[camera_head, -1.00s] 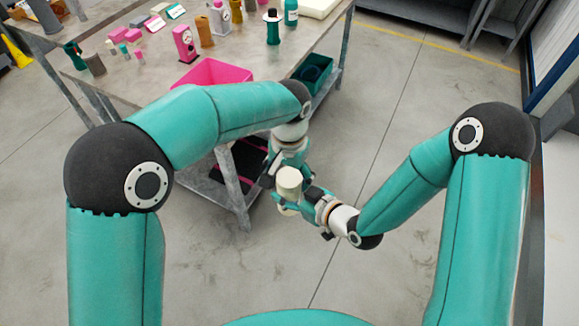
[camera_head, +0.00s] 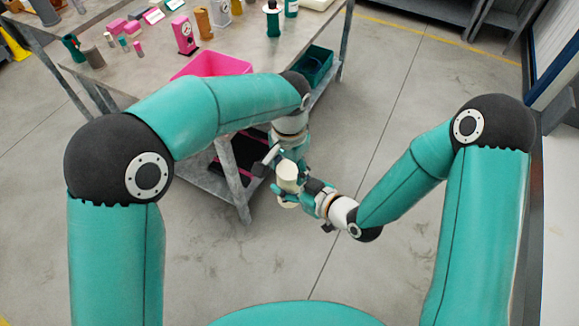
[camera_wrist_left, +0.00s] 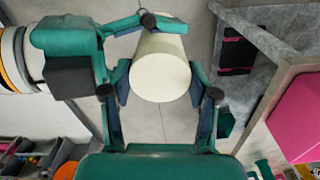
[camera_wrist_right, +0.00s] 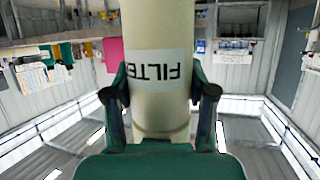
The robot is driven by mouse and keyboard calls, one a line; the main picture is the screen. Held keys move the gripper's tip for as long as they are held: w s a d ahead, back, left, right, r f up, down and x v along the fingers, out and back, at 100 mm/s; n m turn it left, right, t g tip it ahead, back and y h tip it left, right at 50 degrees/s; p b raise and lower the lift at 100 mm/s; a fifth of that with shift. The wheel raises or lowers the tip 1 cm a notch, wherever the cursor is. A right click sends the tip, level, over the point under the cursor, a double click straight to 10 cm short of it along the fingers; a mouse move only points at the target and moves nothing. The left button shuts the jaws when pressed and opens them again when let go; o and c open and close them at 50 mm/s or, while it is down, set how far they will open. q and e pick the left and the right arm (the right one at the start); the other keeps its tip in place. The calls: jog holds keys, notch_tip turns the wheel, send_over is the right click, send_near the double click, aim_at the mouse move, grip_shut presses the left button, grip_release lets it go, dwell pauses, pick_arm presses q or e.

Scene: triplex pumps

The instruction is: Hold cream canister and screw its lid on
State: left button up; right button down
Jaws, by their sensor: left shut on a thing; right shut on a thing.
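The cream canister (camera_head: 287,173) is held up between my two grippers, in front of the table. Its label with the letters FILTE, upside down, shows in the right wrist view (camera_wrist_right: 160,68). My right gripper (camera_wrist_right: 164,90) is shut around the canister, with one finger on each side. My left gripper (camera_wrist_left: 160,88) is shut on the round cream end, which I take to be the lid (camera_wrist_left: 160,78); its plain face points at the left wrist camera. The seam between lid and canister is not clear in any view. Fingers of my right gripper also reach around the cylinder in the left wrist view.
The grey table (camera_head: 125,72) stands ahead and to the left. It carries a pink bin (camera_head: 213,64), a pink device (camera_head: 183,35) and several small parts. A dark green bin (camera_head: 316,66) sits at its right end. The floor (camera_head: 400,100) to the right is clear.

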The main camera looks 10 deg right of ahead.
pick_arm(q)
jog(key=o, duration=1.4)
jog(key=shift+c, duration=0.2)
notch_tip(320, 180, up, 12)
jog(key=shift+f, duration=0.1)
